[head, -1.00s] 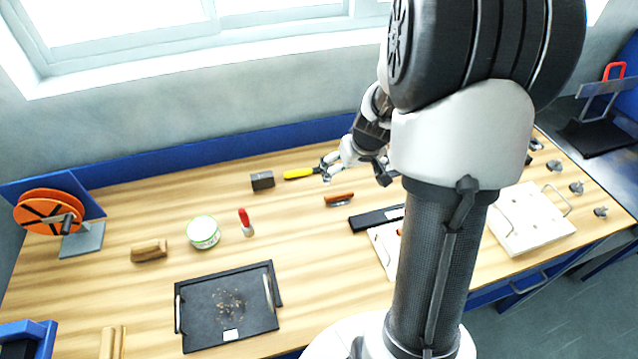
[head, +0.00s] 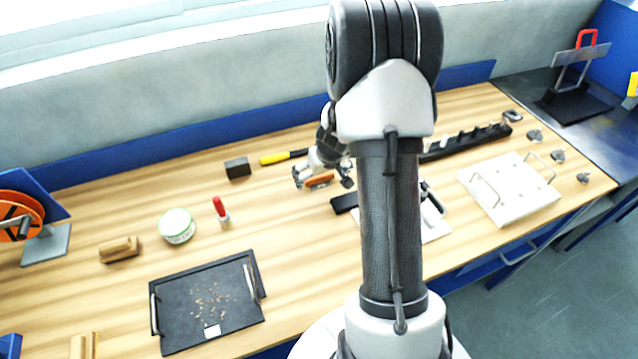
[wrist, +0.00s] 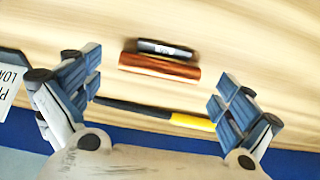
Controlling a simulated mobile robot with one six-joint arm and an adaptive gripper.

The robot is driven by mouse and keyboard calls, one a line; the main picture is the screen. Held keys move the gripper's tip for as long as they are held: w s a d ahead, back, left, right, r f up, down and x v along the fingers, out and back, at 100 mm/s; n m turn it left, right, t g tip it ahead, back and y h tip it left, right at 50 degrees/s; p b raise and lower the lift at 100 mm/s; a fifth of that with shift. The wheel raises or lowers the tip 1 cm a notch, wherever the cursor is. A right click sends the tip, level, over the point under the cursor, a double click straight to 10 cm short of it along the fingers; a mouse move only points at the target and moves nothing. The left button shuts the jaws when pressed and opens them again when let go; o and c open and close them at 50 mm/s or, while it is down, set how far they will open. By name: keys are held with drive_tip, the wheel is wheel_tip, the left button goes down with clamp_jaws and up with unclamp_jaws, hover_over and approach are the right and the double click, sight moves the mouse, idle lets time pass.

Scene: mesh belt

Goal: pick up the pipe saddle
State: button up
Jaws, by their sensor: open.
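My gripper (head: 322,182) is open and empty, reaching down over the back middle of the bench. Its two blue-padded fingers stand wide apart in the wrist view (wrist: 160,92). A brown-handled tool (head: 319,181) lies beneath it; in the wrist view this tool (wrist: 160,66) shows a copper-brown bar beside a dark piece, beyond the fingertips and apart from them. I cannot tell for sure which thing is the pipe saddle. Small grey metal fittings (head: 557,155) stand at the right end of the bench, well away from my gripper.
A yellow-handled tool (head: 272,160) lies left of my gripper, near a dark block (head: 237,168). A black rail (head: 467,142) with small parts and a white plate with handles (head: 508,190) are to the right. A black tray (head: 207,300) lies front left. My arm hides part of the bench.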

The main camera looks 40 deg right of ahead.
drive_tip(key=shift+w+f, duration=0.2)
drive_tip(key=shift+f, duration=0.1)
drive_tip(key=shift+c, duration=0.2)
drive_tip(key=c, duration=1.2)
